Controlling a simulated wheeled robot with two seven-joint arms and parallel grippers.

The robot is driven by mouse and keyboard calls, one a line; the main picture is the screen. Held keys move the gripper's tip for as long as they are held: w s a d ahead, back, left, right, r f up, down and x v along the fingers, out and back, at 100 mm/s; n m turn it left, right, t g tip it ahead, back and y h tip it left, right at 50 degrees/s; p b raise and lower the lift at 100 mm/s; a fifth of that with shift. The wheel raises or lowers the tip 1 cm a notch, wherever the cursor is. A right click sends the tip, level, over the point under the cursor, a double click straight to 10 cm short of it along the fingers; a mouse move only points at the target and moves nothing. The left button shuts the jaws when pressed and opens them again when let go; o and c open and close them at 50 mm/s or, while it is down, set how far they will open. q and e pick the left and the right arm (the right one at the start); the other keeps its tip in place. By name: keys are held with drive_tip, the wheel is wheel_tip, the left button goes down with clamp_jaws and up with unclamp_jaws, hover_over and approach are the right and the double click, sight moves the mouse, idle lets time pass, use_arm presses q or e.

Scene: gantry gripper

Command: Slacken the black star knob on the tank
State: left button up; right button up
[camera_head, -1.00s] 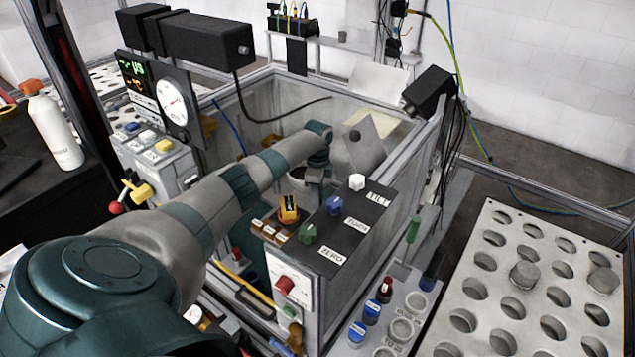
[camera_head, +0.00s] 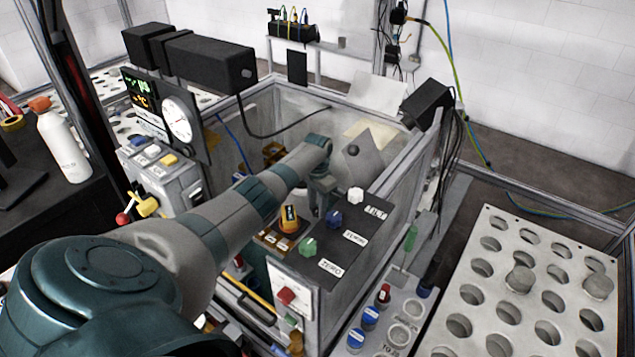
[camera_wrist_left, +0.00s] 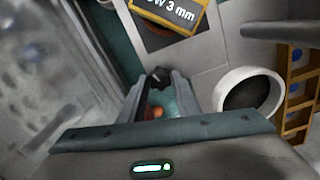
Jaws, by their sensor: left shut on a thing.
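The tank (camera_head: 407,187) is a grey open-topped box in the middle of the head view. My left arm reaches over its near wall. My left gripper (camera_head: 322,190) points down inside it, its fingertips mostly hidden by the control panel. In the left wrist view the gripper (camera_wrist_left: 158,92) has its two fingers closed around a small dark piece. This is the black star knob (camera_wrist_left: 158,75), of which only the dark top shows between the tips. An orange-red spot shows between the fingers. My right gripper is not in view.
A white cup (camera_wrist_left: 248,93) stands close right of the fingers, beside an orange rack (camera_wrist_left: 298,92). A panel (camera_head: 345,240) with coloured knobs tops the tank's near side. A perforated table (camera_head: 505,270) stands at right.

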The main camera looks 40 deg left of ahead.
use_arm(q)
drive_tip(key=n+p, duration=0.1)
drive_tip(key=n, duration=0.2)
drive_tip(key=shift+n, duration=0.3)
drive_tip(key=n+p, duration=0.1)
drive_tip(key=n, duration=0.2)
drive_tip(key=shift+n, duration=0.3)
drive_tip(key=n+p, duration=0.1)
drive_tip(key=n, duration=0.2)
drive_tip(key=shift+n, duration=0.4)
drive_tip(key=n, duration=0.4)
drive_tip(key=shift+p, duration=0.4)
drive_tip(key=n, duration=0.4)
drive_tip(key=shift+s, duration=0.1)
drive_tip(key=n, duration=0.4)
drive_tip(key=shift+n, duration=0.3)
drive_tip(key=n, duration=0.4)
drive_tip(key=shift+n, duration=2.2)
